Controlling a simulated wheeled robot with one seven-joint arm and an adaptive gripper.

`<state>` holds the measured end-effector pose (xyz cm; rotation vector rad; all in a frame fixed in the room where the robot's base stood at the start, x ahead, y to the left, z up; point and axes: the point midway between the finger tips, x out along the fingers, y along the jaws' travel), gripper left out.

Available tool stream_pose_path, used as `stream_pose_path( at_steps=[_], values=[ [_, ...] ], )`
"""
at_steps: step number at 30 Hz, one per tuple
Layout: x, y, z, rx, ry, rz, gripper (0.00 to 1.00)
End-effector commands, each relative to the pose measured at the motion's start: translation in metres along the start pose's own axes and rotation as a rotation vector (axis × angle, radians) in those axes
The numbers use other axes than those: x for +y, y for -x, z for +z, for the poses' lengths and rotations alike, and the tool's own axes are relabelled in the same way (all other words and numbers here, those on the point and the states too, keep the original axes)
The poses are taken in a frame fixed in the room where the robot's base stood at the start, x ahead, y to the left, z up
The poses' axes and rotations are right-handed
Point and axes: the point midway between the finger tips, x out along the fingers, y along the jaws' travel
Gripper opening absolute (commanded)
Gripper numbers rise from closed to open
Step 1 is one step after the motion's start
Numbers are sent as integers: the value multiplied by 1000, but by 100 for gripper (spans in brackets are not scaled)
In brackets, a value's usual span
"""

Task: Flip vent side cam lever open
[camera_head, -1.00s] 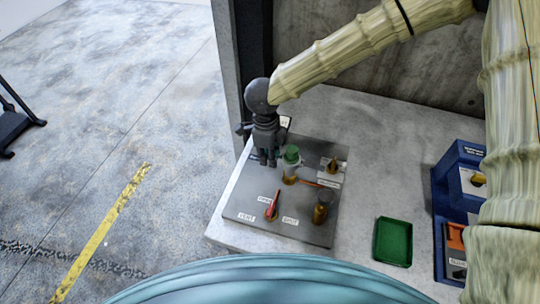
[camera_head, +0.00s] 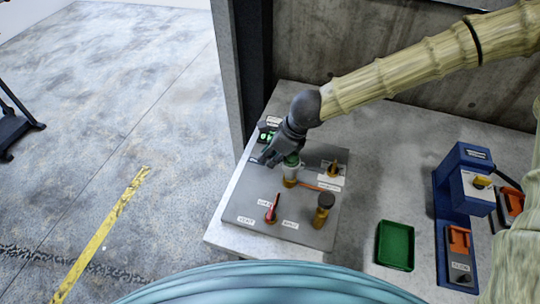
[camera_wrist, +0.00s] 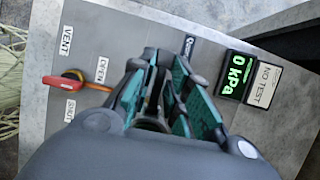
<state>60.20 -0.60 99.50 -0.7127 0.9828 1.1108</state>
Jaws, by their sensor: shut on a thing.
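The red lever (camera_head: 273,207) stands on the grey panel (camera_head: 247,205), between the VENT and SHUT labels. It also shows at the left of the wrist view (camera_wrist: 62,82), apart from my fingers. The hand covers much of the cylinder's top. In the wrist view my gripper (camera_wrist: 155,85) has its teal-padded fingers close around something dark, mostly hidden by them.
A lit display (camera_wrist: 237,75) reads 0 kPa beside a tag. A brass post with dark cap (camera_head: 323,210) and a yellow fitting (camera_head: 333,170) stand right on the panel. A green tray (camera_head: 395,245) and blue stand (camera_head: 448,200) are farther right.

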Motion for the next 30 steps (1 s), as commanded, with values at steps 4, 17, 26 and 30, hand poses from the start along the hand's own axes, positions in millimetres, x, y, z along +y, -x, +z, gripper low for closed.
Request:
stream_pose_path(
  at_steps=[4,17,26,30],
  values=[
    [-1,1,1,-3,0,-2,0],
    [-1,1,1,-2,0,-1,39],
    [-1,7,1,-1,1,-2,39],
    [-1,23,1,-2,1,-4,39]
  ],
)
